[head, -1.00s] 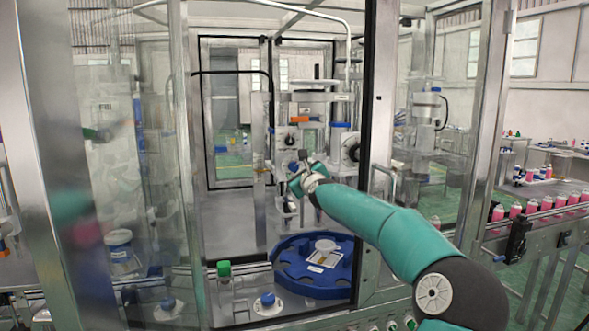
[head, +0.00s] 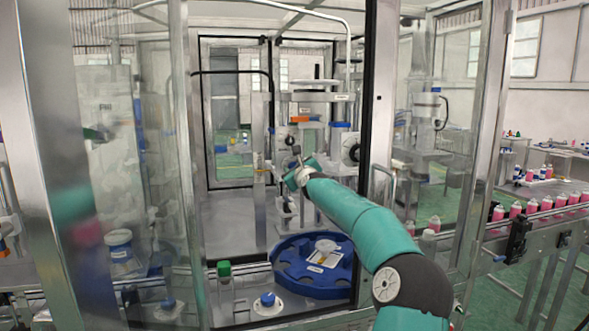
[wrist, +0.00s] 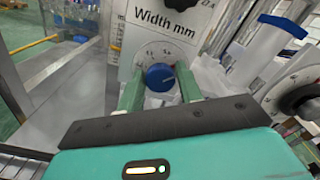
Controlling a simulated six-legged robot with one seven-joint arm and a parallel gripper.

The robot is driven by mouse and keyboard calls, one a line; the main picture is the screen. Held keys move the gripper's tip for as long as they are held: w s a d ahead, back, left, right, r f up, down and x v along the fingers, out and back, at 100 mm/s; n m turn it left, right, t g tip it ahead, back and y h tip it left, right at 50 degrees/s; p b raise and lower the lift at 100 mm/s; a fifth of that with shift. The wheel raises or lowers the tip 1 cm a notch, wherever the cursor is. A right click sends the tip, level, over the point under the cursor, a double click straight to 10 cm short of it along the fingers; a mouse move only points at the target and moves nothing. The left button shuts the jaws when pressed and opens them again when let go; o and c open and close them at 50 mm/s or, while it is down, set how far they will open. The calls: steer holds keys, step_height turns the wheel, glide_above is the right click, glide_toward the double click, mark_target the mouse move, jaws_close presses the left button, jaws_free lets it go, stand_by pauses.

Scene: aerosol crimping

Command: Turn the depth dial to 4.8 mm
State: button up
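In the wrist view a small blue dial (wrist: 160,77) sits on a pale panel with a printed scale around it. A "Width mm" label (wrist: 163,21) is printed just above it, below a black knob (wrist: 203,4); I cannot tell which of the two it names. No depth label is legible, nor is the dial's setting. My gripper (wrist: 160,80) is open, its two green fingers either side of the blue dial, with gaps visible; contact is not visible. In the head view my gripper (head: 298,172) is at the machine's front and hides the blue dial.
A larger black knob (wrist: 301,101) on a round scale stands close to the right of my gripper. Below the arm is a blue rotary table (head: 285,266) with a white piece on it. Door posts (head: 378,115) frame the opening around my arm.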

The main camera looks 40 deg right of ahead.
steer(key=c, duration=0.4)
steer(key=shift+c, duration=0.2)
steer(key=shift+f+n, duration=0.1)
steer(key=shift+n, duration=0.4)
steer(key=n, duration=0.2)
steer(key=shift+w+a+f+n, duration=0.1)
steer(key=shift+a+n, duration=0.05)
steer(key=shift+n, duration=0.25)
steer(key=n, duration=0.4)
steer(key=shift+f+n, duration=0.1)
steer(key=shift+n, duration=0.2)
steer(key=n, duration=0.5)
steer(key=shift+f, duration=0.15)
steer(key=shift+n, duration=2.2)
